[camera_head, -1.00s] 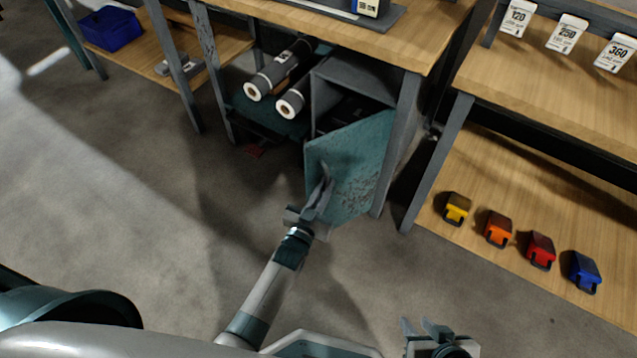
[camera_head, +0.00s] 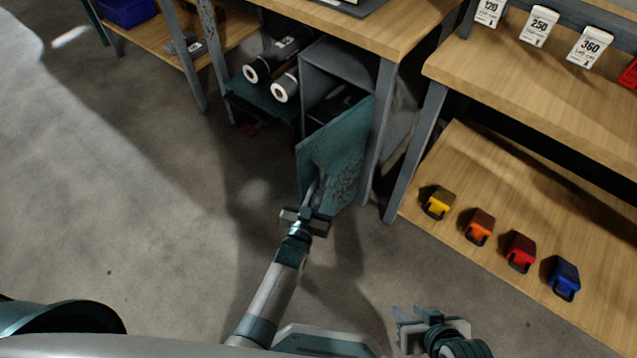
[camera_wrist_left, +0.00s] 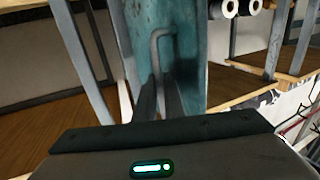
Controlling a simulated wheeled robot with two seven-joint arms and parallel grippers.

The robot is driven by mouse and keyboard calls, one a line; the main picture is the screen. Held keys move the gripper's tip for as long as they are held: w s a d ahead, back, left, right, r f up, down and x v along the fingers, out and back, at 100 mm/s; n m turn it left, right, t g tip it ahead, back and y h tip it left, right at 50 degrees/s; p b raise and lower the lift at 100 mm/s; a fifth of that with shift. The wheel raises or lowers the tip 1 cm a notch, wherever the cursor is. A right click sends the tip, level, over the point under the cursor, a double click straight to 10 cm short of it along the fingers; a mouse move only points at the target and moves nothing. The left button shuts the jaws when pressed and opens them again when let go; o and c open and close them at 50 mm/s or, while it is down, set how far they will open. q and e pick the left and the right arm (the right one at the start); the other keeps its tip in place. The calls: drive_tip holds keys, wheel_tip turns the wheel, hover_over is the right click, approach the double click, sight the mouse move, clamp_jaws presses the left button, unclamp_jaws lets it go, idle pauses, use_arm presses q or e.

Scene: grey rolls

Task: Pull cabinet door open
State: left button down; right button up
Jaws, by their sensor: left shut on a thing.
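The teal cabinet door (camera_head: 338,150) hangs partly open under the workbench, its face worn. The grey cabinet (camera_head: 340,68) behind it shows a dark interior with something dark inside that I cannot make out. My left gripper (camera_head: 315,190) reaches the door's front near its lower left edge. In the left wrist view, the grey bar handle (camera_wrist_left: 160,50) stands on the teal door (camera_wrist_left: 185,20), and the left gripper's fingers (camera_wrist_left: 160,100) are shut on its lower part. My right gripper (camera_head: 412,318) is at the bottom of the head view, away from the door, with its fingers apart and empty.
Grey rolls (camera_head: 270,62) lie on a shelf left of the cabinet. A bench leg (camera_head: 376,130) stands right beside the door. Yellow, orange, red and blue bins (camera_head: 520,252) sit on the low wooden shelf at right. The floor (camera_head: 150,200) in front is clear.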

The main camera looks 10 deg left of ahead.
use_arm(q)
drive_tip(key=shift+w+d+r, duration=0.15)
drive_tip(key=shift+w+r, duration=0.05)
drive_tip(key=shift+r, duration=0.2)
use_arm(e)
drive_tip(key=shift+a, duration=0.15)
use_arm(q)
drive_tip(key=c, duration=1.8)
unclamp_jaws()
drive_tip(key=shift+c, duration=0.2)
drive_tip(key=shift+f, duration=0.25)
use_arm(e)
drive_tip(key=shift+w, duration=0.1)
use_arm(q)
drive_tip(key=shift+s, duration=0.15)
